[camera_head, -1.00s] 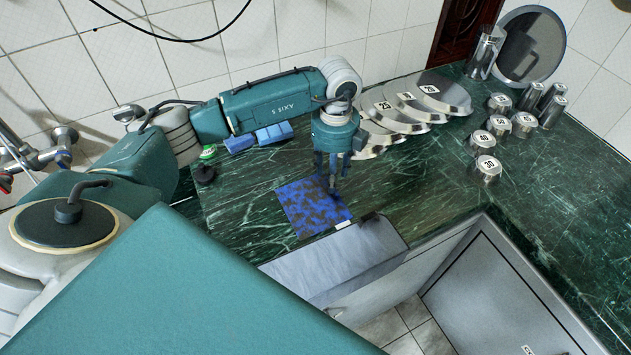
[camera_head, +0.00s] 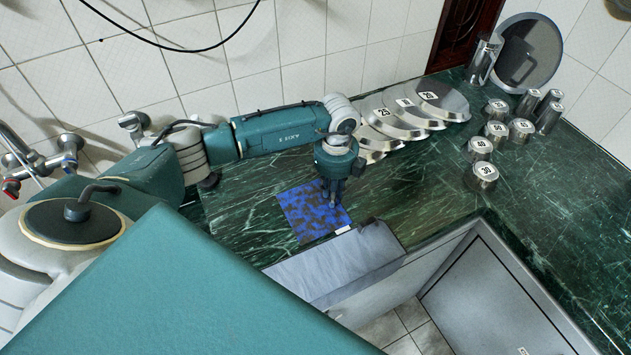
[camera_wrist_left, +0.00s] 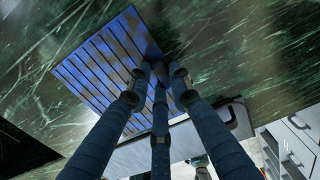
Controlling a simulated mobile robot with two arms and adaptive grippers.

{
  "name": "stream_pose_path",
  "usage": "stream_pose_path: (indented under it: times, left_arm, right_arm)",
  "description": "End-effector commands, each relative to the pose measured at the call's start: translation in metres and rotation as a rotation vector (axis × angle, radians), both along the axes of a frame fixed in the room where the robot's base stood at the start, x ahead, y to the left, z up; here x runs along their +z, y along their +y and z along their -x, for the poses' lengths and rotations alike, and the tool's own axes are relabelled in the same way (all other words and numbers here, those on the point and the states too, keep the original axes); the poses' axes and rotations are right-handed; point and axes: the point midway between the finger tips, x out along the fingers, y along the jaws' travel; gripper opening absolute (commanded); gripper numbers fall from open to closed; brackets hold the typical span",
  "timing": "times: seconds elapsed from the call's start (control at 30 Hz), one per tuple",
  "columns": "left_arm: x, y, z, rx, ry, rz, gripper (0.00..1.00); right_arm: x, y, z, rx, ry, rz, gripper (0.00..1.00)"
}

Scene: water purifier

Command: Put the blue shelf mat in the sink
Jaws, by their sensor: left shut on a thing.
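The blue shelf mat (camera_head: 300,212), with dark blotches, lies flat on the green marble counter near its front edge. It also shows in the left wrist view (camera_wrist_left: 100,62), where it has slats. My left gripper (camera_head: 333,198) points down at the mat's right corner. In the left wrist view its fingers (camera_wrist_left: 157,75) are close together at the mat's edge, shut on it. The sink basin is not visible in the head view; my left arm and body cover the area below the wall taps (camera_head: 42,162). My right gripper is not in view.
Several metal lids (camera_head: 405,118) lie behind the gripper. Several numbered metal weights (camera_head: 484,174), cups (camera_head: 549,112) and a jug (camera_head: 484,60) stand at the right. A grey panel (camera_head: 340,262) is below the counter's front edge. The counter left of the mat is clear.

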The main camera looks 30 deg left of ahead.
Motion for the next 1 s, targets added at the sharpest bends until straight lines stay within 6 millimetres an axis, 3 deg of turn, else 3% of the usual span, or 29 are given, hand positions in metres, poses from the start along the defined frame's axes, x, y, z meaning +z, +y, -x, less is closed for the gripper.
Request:
stream_pose_path:
  times: [0.27,0.47,0.67,1.0]
  left_arm:
    - [0.002,0.000,-0.001,0.000,-0.001,0.000,0.00]
    - [0.019,0.000,-0.002,0.000,-0.004,0.000,0.00]
    - [0.061,0.000,-0.002,-0.001,-0.008,0.000,0.00]
    - [0.157,0.000,-0.002,0.001,-0.007,0.000,0.00]
  right_arm:
    - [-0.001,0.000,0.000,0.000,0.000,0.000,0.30]
    - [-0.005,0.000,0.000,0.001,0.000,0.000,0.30]
    - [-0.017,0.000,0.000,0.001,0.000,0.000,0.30]
    - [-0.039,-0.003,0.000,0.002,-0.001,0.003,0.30]
